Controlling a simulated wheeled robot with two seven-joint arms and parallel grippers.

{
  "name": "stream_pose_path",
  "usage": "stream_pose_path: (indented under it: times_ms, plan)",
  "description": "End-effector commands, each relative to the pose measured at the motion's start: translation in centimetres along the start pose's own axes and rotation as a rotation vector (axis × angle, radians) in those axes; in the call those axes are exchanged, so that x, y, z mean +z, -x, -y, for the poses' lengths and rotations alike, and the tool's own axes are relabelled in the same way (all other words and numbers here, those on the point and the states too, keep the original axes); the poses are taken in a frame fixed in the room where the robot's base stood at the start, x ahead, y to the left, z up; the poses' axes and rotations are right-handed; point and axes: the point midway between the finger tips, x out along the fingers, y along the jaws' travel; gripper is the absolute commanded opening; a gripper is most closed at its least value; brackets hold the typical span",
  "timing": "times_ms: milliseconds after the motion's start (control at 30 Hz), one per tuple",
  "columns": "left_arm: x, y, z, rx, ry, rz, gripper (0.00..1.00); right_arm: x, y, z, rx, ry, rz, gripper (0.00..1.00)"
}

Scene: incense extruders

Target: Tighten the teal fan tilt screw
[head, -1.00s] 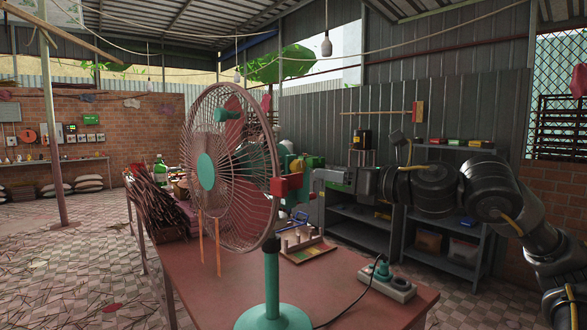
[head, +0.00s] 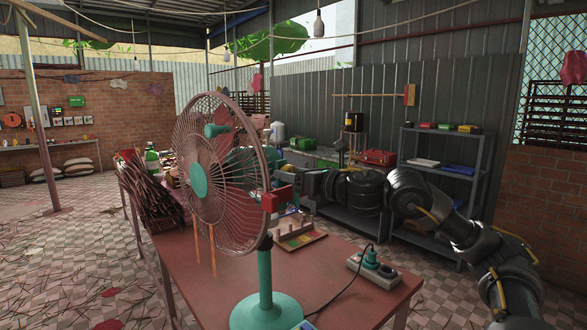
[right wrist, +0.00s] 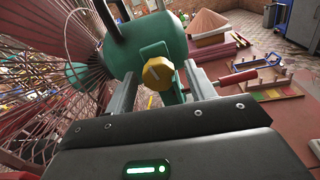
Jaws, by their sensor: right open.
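The teal fan (head: 199,180) stands on the table with its pink wire guard facing left. Its teal motor housing and bracket show in the right wrist view (right wrist: 150,48). The yellow tilt screw knob (right wrist: 158,73) sits on the bracket below the housing. My right gripper (right wrist: 162,75) is open, with one grey finger on each side of the knob. I cannot tell whether either finger touches it. My left gripper is not in view.
The red-brown table (head: 205,290) holds a power strip (head: 375,268) at right, with a cable running to the fan. A wooden peg rack (head: 298,238) stands behind the pole. Incense bundles (head: 150,195) lie at left. Grey shelves (head: 440,190) stand behind my right arm.

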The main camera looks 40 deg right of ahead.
Motion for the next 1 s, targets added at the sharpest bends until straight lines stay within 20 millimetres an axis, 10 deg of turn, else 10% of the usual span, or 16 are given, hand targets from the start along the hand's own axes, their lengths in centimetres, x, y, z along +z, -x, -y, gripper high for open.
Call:
stream_pose_path:
  times_ms: [267, 633, 1000]
  plan:
    - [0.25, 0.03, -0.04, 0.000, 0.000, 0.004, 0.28, 0.00, -0.16, -0.03, 0.000, 0.000, 0.001, 0.55]
    - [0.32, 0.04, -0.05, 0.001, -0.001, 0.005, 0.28, 0.02, -0.15, -0.05, 0.001, 0.000, 0.001, 0.10]
    - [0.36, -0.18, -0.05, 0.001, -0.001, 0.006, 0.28, 0.03, -0.16, -0.09, 0.001, -0.152, 0.001, 0.10]
